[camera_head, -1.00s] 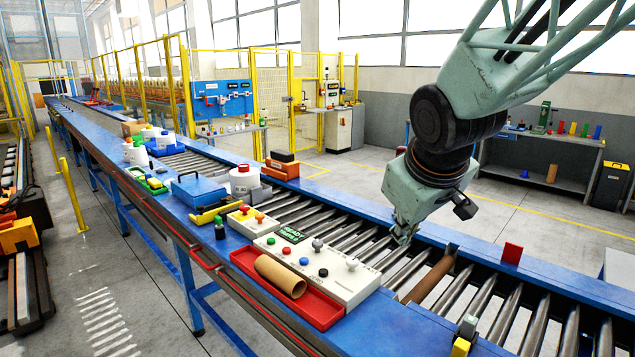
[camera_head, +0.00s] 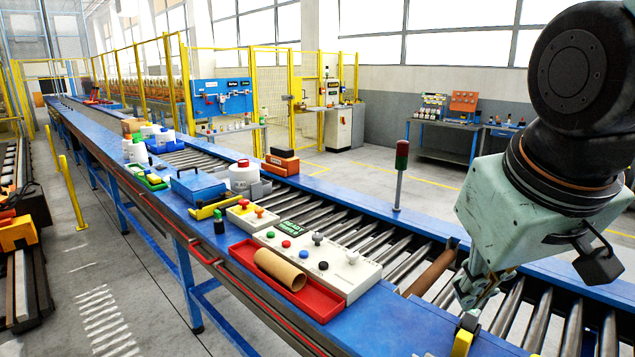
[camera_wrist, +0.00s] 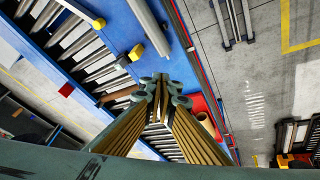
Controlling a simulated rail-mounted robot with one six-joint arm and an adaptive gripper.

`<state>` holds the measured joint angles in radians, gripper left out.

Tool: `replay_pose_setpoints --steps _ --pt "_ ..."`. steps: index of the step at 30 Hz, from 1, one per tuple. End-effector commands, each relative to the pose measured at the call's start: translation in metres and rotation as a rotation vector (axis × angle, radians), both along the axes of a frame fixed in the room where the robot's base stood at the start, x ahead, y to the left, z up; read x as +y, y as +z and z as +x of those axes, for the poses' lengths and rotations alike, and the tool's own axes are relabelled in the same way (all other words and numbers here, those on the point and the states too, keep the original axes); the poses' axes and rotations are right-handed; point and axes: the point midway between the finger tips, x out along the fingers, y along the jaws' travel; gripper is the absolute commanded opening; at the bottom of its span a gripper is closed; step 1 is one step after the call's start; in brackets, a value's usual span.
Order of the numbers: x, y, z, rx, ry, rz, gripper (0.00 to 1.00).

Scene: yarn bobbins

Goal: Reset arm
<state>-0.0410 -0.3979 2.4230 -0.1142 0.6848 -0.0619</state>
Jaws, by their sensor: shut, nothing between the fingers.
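My gripper (camera_head: 468,298) is at the right in the head view, above the conveyor rollers. In the wrist view my gripper (camera_wrist: 160,84) has its fingertips together and holds nothing. A brown tube (camera_head: 433,272) lies on the rollers just left of my gripper and apart from it; the brown tube (camera_wrist: 118,94) also shows in the wrist view. A tan cardboard tube (camera_head: 279,269) lies in a red tray (camera_head: 318,310) at the front edge of the conveyor.
A white control box (camera_head: 343,285) with coloured buttons stands beside the tray. A red-and-green signal post (camera_head: 400,172) rises at the conveyor's far edge. A yellow-and-grey block (camera_head: 463,341) sits at the near edge, below my gripper. Several containers stand farther left.

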Motion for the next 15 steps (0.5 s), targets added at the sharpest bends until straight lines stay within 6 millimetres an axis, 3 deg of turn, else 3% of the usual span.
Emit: replay_pose_setpoints --steps 9,15 --pt "0.001 -0.012 -0.071 0.044 -0.085 0.062 0.0" --pt "0.005 -0.021 -0.108 0.07 -0.127 0.098 0.0"
